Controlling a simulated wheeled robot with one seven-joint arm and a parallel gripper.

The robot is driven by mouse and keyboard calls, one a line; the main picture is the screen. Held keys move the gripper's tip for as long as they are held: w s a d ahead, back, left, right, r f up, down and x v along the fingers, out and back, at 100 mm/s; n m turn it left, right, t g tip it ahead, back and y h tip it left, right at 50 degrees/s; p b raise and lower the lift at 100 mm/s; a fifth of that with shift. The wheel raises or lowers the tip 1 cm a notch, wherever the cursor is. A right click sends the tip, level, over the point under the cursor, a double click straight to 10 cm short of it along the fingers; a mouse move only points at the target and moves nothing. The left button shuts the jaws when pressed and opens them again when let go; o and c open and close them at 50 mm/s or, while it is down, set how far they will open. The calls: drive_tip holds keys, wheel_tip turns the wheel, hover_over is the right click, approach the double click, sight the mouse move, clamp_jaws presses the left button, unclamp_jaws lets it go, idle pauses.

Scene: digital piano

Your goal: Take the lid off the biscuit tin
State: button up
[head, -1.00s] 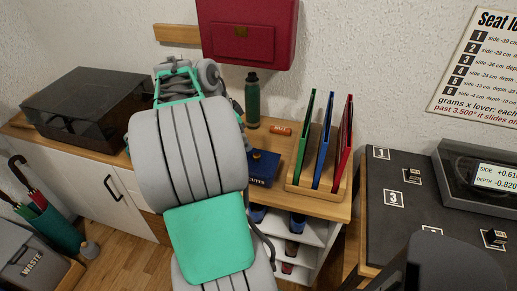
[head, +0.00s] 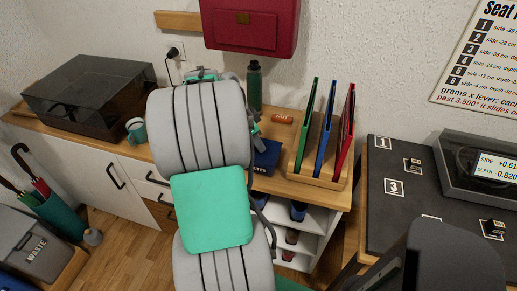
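A dark blue box (head: 267,157) with partly hidden pale lettering stands on the wooden counter, just right of my arm. It may be the biscuit tin, but my arm covers its left part and I cannot read the whole word. I cannot tell its lid from its body. My large grey and green arm fills the middle of the head view. Small grey and teal parts of my arm's end show past its right edge, above the blue box. The gripper's fingers are hidden, so I cannot see whether they hold anything.
A green bottle (head: 254,88), an orange roll (head: 283,119) and a wooden rack (head: 316,170) with upright folders surround the box. A teal mug (head: 136,130) and a dark translucent-lidded case (head: 88,93) are left. A red wall box (head: 250,25) hangs above.

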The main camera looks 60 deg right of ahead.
clamp_jaws()
drive_tip(key=shift+r, duration=0.15)
